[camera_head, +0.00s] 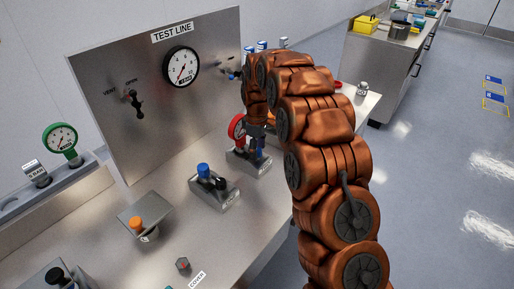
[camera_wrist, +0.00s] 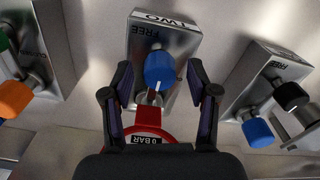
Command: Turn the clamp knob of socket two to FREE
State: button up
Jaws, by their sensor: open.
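Socket two (camera_wrist: 184,48) is a metal block marked TWO and FREE in the wrist view, its lettering upside down. Its blue clamp knob (camera_wrist: 159,69) carries a pale line. My gripper (camera_wrist: 160,78) is open, with one finger on each side of the blue knob; I cannot tell whether either touches it. A red gauge (camera_wrist: 150,125) reading 0 BAR sits by the knob, partly hidden by my gripper. In the head view the red gauge (camera_head: 237,127) stands at the socket base (camera_head: 246,164), and my arm covers part of this area.
A neighbouring socket (camera_head: 214,193) has a blue knob (camera_head: 203,170) and a black knob (camera_head: 221,184). Another socket with an orange knob (camera_wrist: 14,98) is on the wrist view's left. The test line panel (camera_head: 120,75) stands behind.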

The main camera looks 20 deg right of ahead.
jog(key=shift+c, duration=0.3)
grip_shut()
